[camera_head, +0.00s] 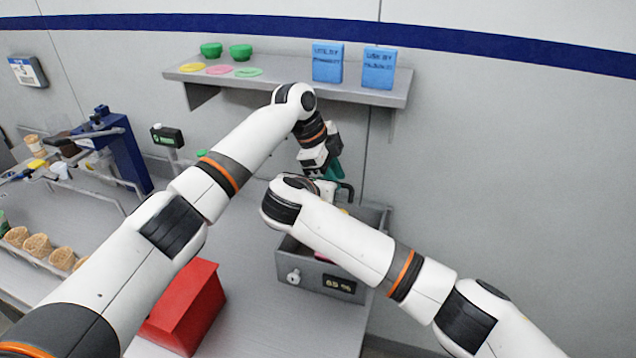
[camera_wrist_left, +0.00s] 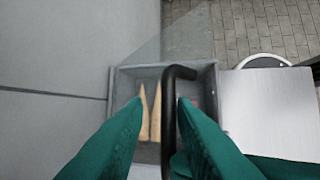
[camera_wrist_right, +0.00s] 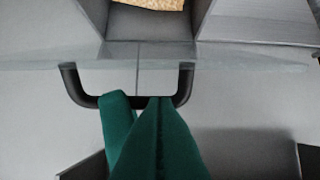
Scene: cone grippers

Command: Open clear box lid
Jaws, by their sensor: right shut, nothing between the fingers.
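The grey box (camera_head: 312,283) stands on the counter, with tan cones (camera_wrist_left: 150,108) inside. Its clear lid (camera_wrist_left: 188,42) shows as a faint panel reaching past the box's rim, apparently tilted; its exact angle is unclear. The lid's black handle (camera_wrist_right: 132,101) is a U-shaped bar; it also shows in the left wrist view (camera_wrist_left: 170,105). My left gripper (camera_head: 333,172) is open over the box, its green fingers (camera_wrist_left: 162,102) apart with the handle between or just beyond them. My right gripper (camera_wrist_right: 137,100) is shut and empty, overlapping the handle in view; my right arm hides it in the head view.
A red box (camera_head: 190,305) stands on the counter left of the grey box. A wall shelf (camera_head: 290,84) with green bowls (camera_head: 241,52) and blue boxes (camera_head: 327,62) hangs above. A blue stand (camera_head: 115,150) and cones in a rack (camera_head: 38,245) are at left.

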